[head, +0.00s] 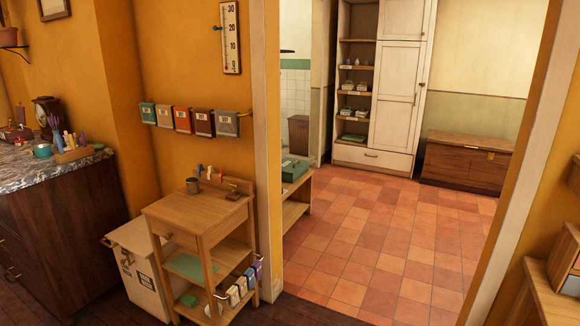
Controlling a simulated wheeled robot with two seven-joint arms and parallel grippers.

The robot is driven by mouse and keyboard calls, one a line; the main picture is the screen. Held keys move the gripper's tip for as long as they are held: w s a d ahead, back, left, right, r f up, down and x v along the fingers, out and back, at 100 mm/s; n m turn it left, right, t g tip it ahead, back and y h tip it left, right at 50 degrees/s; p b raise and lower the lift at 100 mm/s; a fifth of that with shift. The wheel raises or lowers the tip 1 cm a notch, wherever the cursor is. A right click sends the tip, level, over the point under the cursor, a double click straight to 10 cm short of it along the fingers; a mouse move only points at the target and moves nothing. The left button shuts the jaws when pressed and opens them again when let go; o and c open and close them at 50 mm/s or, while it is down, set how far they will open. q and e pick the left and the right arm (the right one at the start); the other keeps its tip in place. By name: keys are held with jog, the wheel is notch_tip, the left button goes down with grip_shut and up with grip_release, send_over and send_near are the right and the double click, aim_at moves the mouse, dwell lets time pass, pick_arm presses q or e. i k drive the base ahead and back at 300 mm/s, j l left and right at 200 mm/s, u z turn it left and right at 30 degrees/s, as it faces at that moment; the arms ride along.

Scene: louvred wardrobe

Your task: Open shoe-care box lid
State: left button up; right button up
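No box in the head view is clearly marked as the shoe-care box. A green box (294,170) sits on a low wooden bench (296,205) just beyond the doorway, partly hidden by the door frame. A brown wooden chest (466,160) stands against the far wall with its lid down. Neither of my grippers is in view.
A wooden side table (200,215) with shelves stands left of the doorway, beside a cream bin (140,265). A marble-topped cabinet (50,220) is at far left. A white wardrobe (398,90) with open shelves stands at the back. The tiled floor (375,245) is clear.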

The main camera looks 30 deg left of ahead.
aim_at(289, 166)
jog(key=i+j+u, duration=0.15)
jog(key=i, duration=0.2)
jog(key=i+j+u, duration=0.2)
jog(key=i, duration=0.15)
jog(key=i+u, duration=0.2)
jog(key=i, duration=2.85)
jog(key=i+l+u, duration=0.1)
jog(key=i, duration=0.6)
jog(key=i+l, duration=0.15)
jog(key=i, duration=0.55)
